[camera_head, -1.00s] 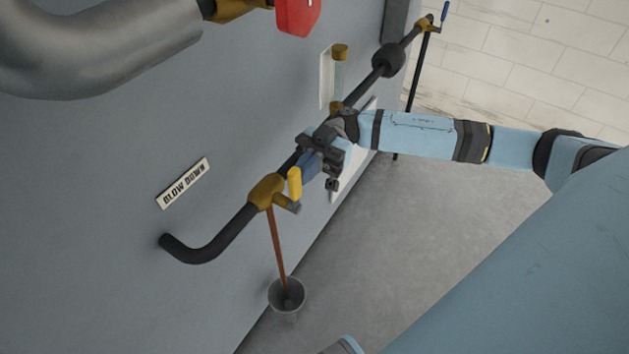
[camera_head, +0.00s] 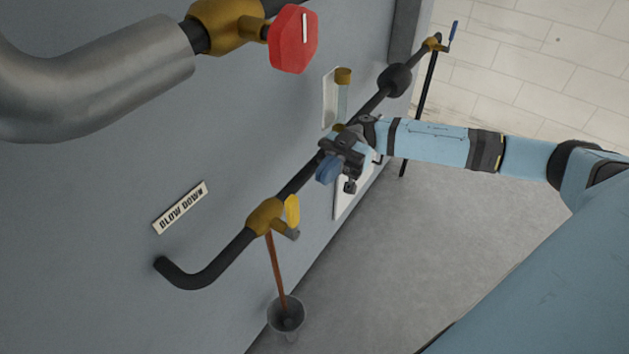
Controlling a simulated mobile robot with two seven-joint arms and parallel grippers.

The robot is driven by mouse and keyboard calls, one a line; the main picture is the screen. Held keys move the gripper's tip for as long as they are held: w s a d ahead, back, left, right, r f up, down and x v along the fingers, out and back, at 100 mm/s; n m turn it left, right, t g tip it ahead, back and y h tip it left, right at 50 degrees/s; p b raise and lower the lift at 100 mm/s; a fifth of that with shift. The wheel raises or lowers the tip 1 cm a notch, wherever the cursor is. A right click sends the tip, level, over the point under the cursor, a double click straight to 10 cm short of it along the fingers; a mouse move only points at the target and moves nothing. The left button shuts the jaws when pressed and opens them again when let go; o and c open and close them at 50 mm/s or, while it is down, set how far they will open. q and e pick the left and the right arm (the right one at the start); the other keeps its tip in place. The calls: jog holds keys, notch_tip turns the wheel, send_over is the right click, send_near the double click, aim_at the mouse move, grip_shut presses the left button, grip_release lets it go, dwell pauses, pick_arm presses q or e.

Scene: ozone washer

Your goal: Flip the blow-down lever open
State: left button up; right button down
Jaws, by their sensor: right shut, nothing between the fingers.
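The blow-down lever (camera_head: 292,212) is a short yellow handle on a brass valve body (camera_head: 263,217), left of the centre of the head view. It points upward in the picture, at an angle to the dark pipe (camera_head: 220,265). I cannot tell its exact setting. A "BLOW DOWN" label (camera_head: 180,207) is on the grey wall panel to its left. My right gripper (camera_head: 335,168) is shut and empty, up and to the right of the lever, with a visible gap between them. It overlaps part of the pipe in the picture. My left gripper is not in view.
A red handle (camera_head: 293,39) sits on a brass valve at the top. A brown drain line runs down from the blow-down valve to a grey funnel cup (camera_head: 286,315). Another blue-handled valve (camera_head: 453,34) is at the far upper right. The floor right of the panel is open.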

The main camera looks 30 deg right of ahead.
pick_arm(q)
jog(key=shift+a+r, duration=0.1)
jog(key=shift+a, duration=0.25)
pick_arm(e)
jog(key=v, duration=0.6)
jog(key=shift+d+r, duration=0.3)
jog(key=shift+r, duration=0.15)
jog(key=shift+w, duration=0.1)
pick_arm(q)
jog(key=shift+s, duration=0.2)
pick_arm(e)
jog(key=shift+f, duration=0.1)
